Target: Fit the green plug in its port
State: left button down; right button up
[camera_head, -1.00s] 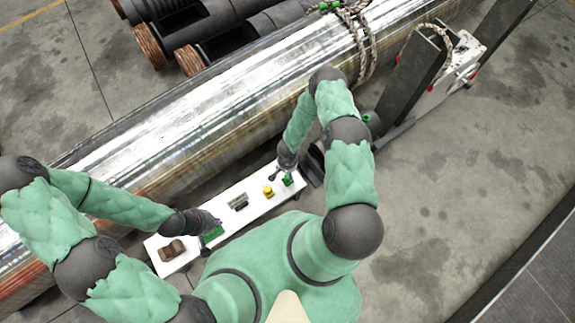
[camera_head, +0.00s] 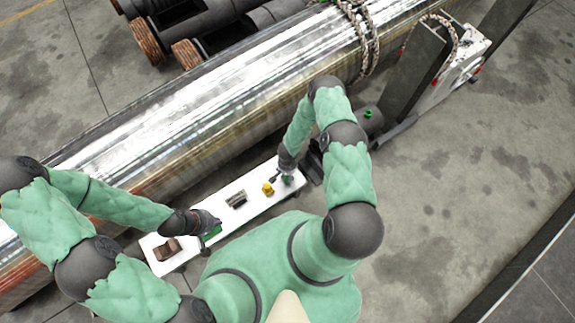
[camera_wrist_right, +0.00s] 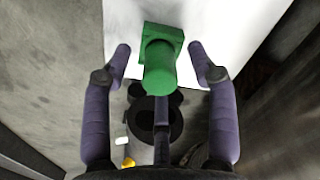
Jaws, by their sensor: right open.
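A green plug with a square block and a round barrel (camera_wrist_right: 160,66) sits at the end of a white board (camera_head: 257,193), between the two fingers of my right gripper (camera_wrist_right: 160,52). The fingers are open, one on either side of it, with gaps visible. In the head view my right gripper (camera_head: 287,174) covers most of the plug. My left gripper (camera_head: 210,224) is at the board's other end, against a flat green piece (camera_head: 213,234); I cannot tell whether it is shut. A small green round fitting (camera_head: 368,113) shows on a dark part beyond the board; I cannot tell whether it is the port.
On the board are a yellow piece (camera_head: 268,189), a grey metal piece (camera_head: 237,199) and a brown block (camera_head: 168,249). A long shiny pipe (camera_head: 190,105) wrapped with rope (camera_head: 362,40) lies behind the board. The floor at right (camera_head: 470,170) is clear.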

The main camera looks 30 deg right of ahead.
grip_shut()
jog(key=shift+r, duration=0.65)
dwell(0.5)
jog(key=shift+r+p, duration=0.15)
jog(key=shift+p, duration=0.15)
jog(key=shift+r+p, duration=2.1)
jog(key=shift+r, duration=1.35)
